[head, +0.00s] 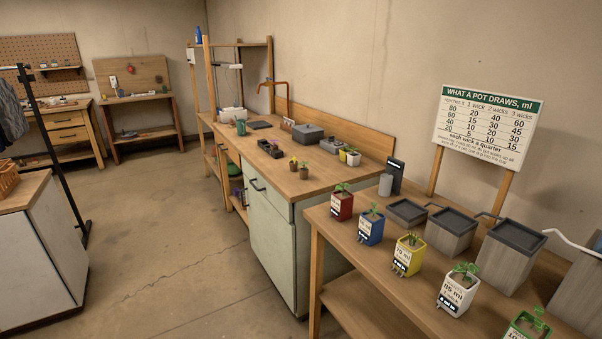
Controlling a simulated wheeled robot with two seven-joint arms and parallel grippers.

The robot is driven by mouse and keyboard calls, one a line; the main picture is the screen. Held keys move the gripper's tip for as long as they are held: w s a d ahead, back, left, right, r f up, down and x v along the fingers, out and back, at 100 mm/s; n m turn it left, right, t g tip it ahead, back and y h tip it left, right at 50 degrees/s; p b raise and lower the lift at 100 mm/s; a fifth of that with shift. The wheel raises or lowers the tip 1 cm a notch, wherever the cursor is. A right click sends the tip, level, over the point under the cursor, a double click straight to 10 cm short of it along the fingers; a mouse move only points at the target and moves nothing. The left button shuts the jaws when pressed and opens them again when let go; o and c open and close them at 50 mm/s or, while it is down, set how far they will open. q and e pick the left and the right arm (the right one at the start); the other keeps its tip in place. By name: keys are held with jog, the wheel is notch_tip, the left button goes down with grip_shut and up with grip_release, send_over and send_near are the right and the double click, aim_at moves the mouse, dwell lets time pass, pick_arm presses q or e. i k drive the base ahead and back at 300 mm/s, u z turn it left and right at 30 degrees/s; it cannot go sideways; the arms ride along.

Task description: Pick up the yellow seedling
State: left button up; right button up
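The yellow seedling is a small green plant in a yellow pot (409,256) with a white label. It stands upright on the wooden bench (372,284) at the right of the head view. It is in a row between a blue pot (370,229) and a white pot (456,291). Neither of my grippers shows in the head view.
A red pot (342,206) and a green pot (524,326) stand at the row's ends. Grey containers (450,231) stand close behind. A sign (487,126) stands at the back. A cabinet counter (279,180) adjoins the bench. The floor (170,235) at left-centre is clear.

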aim_at(292, 164)
jog(key=u, duration=1.1)
jog(key=i, duration=2.65)
jog(key=z, duration=2.55)
